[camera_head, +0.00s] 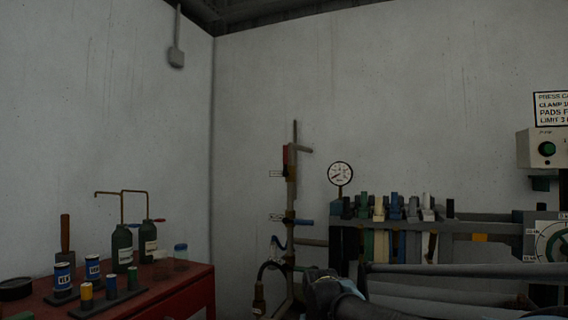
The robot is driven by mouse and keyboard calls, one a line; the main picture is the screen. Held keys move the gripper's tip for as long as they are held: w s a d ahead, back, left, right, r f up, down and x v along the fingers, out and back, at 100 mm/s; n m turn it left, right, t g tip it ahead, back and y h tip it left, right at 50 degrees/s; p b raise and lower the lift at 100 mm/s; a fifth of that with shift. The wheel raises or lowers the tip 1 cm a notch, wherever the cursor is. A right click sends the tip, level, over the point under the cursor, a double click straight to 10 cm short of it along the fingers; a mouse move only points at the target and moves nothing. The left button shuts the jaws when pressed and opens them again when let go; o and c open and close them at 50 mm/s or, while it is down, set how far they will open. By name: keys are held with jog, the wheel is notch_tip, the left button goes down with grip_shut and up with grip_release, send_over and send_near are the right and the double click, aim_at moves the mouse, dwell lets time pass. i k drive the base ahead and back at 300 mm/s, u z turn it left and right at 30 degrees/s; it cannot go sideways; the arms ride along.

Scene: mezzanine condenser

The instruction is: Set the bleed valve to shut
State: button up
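A vertical pipe (291,190) stands against the back wall, right of the room's corner. Near its top is a red handle (285,156), pointing up along the pipe. Lower, a blue handle (304,222) sticks out to the right. A small label (276,173) hangs left of the upper part and another label (276,217) left of the lower part; I cannot read either, so I cannot tell which valve is the bleed valve. A dark rounded form at the bottom centre seems to be my gripper (322,284); its fingers are not distinguishable. It is below and right of the handles.
A pressure gauge (340,173) stands right of the pipe. A rack of clamps (395,208) spans the right, with grey bars below. A red cabinet (185,293) at left carries bottles (122,249) and cans. A panel with a green button (547,149) is far right.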

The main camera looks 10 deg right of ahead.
aim_at(285, 158)
jog(key=u, duration=2.4)
jog(key=k, duration=0.85)
jog(key=z, duration=1.15)
jog(key=i, duration=0.95)
